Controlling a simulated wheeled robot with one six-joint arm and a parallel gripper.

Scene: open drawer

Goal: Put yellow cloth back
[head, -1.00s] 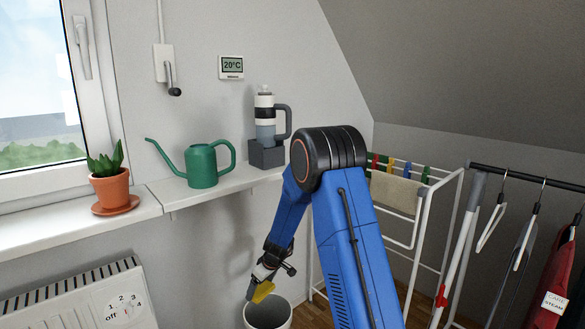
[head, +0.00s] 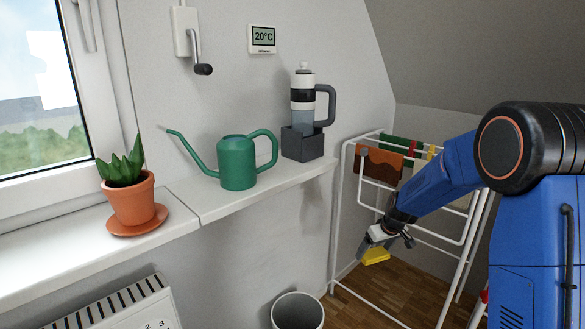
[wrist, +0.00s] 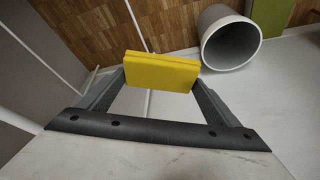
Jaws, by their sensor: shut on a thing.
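The yellow cloth (head: 376,256) is a small folded block held at the end of my gripper (head: 368,248). In the wrist view the yellow cloth (wrist: 161,71) sits squarely between the two fingers of my gripper (wrist: 160,78), which are shut on it. It hangs in the air above the wooden floor, in front of the drying rack (head: 345,200). The rack is white and carries a brown cloth (head: 378,165), a green cloth and other coloured pieces. My arm hides part of the rack.
A white bin (head: 298,312) stands on the floor below the shelf; it also shows in the wrist view (wrist: 229,40). The shelf (head: 260,186) holds a green watering can (head: 237,163), a flask in a dark holder (head: 303,143) and a potted plant (head: 132,203) on the sill.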

